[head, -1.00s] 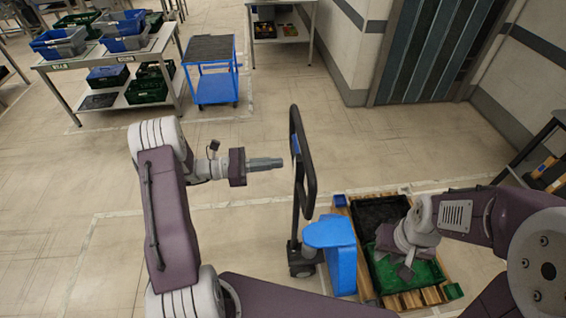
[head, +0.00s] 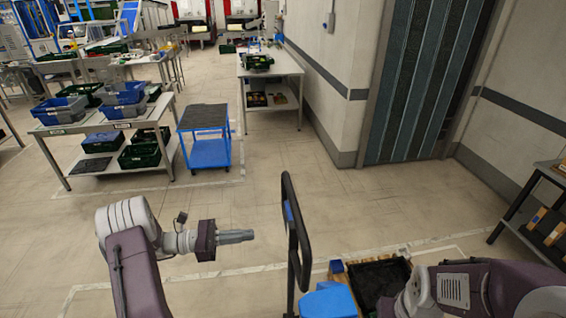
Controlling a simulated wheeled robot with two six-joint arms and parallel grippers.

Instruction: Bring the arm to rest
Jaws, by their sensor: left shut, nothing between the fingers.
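My left gripper (head: 238,236) is shut and empty. It points right, in the air to the left of the black handle (head: 291,215) of a blue-bodied truck (head: 328,302). My right arm comes in at the lower right. Its wrist (head: 418,295) is over the right side of a black crate (head: 378,283), and its fingers are hidden below the picture edge.
A table with blue, grey and green crates (head: 65,175) stands at the back left. A blue cart (head: 208,153) is beside it. A white table (head: 272,68) is further back. A dark shelf (head: 540,210) stands at the right. The floor between is clear.

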